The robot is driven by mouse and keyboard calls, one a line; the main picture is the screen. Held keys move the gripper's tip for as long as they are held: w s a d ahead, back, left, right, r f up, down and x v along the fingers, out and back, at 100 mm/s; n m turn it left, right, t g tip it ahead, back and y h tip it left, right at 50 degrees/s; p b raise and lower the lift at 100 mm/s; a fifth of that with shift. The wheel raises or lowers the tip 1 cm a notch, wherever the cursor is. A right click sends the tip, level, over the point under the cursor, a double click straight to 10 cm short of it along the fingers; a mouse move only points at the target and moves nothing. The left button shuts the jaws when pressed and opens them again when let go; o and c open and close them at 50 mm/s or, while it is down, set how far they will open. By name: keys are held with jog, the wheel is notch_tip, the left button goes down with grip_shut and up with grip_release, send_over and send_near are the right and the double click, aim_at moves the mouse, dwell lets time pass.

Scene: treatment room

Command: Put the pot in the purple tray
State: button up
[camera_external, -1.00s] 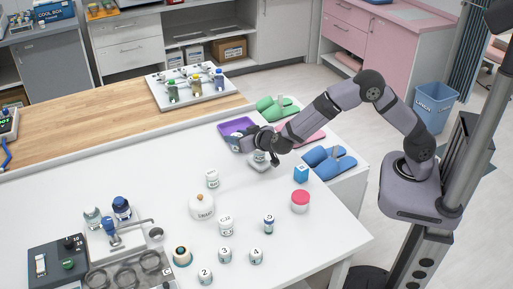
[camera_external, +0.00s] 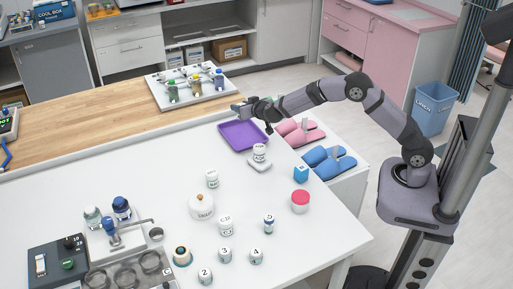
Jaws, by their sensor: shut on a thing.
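The purple tray (camera_external: 240,137) lies empty at the far right part of the white table. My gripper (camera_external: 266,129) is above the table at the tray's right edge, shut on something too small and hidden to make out. A white labelled pot (camera_external: 260,152) stands on a small grey scale-like base (camera_external: 259,166), just below my gripper and right of the tray. A gap shows between it and my gripper. Which pot is meant is unclear.
Pink and blue slippers (camera_external: 329,161) lie on a lower surface at right. A bottle rack (camera_external: 187,87) stands behind. The table left of the tray is clear.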

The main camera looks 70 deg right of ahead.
jog(key=shift+f, duration=4.2)
jog(key=shift+f, duration=0.1)
jog(key=o, duration=1)
jog(key=shift+o, duration=0.2)
jog(key=shift+a, duration=0.1)
jog(key=b+v, duration=0.1)
jog(key=v, duration=1.1)
jog(key=shift+s, duration=0.1)
